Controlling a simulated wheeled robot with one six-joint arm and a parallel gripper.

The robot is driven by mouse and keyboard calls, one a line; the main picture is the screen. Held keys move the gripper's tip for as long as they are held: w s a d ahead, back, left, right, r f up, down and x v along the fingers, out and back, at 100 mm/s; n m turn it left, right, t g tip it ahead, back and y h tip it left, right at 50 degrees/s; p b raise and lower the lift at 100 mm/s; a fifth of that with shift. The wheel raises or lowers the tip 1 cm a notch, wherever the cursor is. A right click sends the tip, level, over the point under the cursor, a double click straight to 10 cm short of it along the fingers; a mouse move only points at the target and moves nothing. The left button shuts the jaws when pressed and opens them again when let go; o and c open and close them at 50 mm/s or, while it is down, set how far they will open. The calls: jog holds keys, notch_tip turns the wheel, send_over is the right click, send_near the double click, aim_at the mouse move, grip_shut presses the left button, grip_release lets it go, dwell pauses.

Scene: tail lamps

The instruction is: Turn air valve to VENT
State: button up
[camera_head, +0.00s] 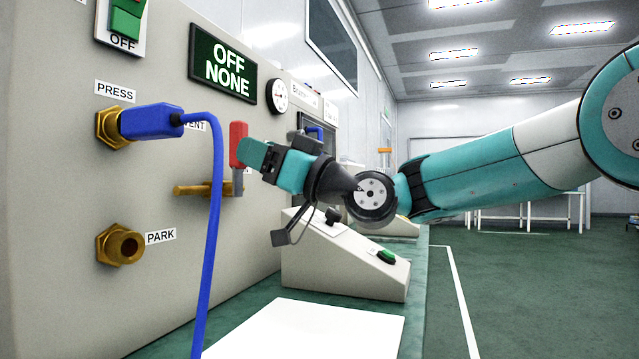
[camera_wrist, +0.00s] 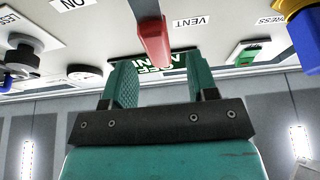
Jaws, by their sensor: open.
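The air valve has a red lever (camera_head: 238,145) that stands upright above a brass pipe (camera_head: 200,189) on the grey panel. A VENT label (camera_head: 197,126) sits to the lever's left, partly hidden by a blue hose. My gripper (camera_head: 252,153) is open beside the lever, pointing at the panel. In the wrist view, the red lever (camera_wrist: 153,42) reaches down to the space between my gripper's (camera_wrist: 160,78) two teal fingers, with gaps on both sides. The VENT label (camera_wrist: 190,22) also shows there. I cannot tell whether the lever is fully between the fingertips.
The brass PARK fitting (camera_head: 120,245) is empty. A display (camera_head: 223,66) reads OFF NONE. A sloped grey box (camera_head: 340,262) stands below my gripper.

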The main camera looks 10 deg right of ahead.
jog(key=b+v, duration=0.2)
jog(key=v, duration=1)
jog(key=shift+s, duration=0.15)
jog(key=shift+d+f, duration=0.15)
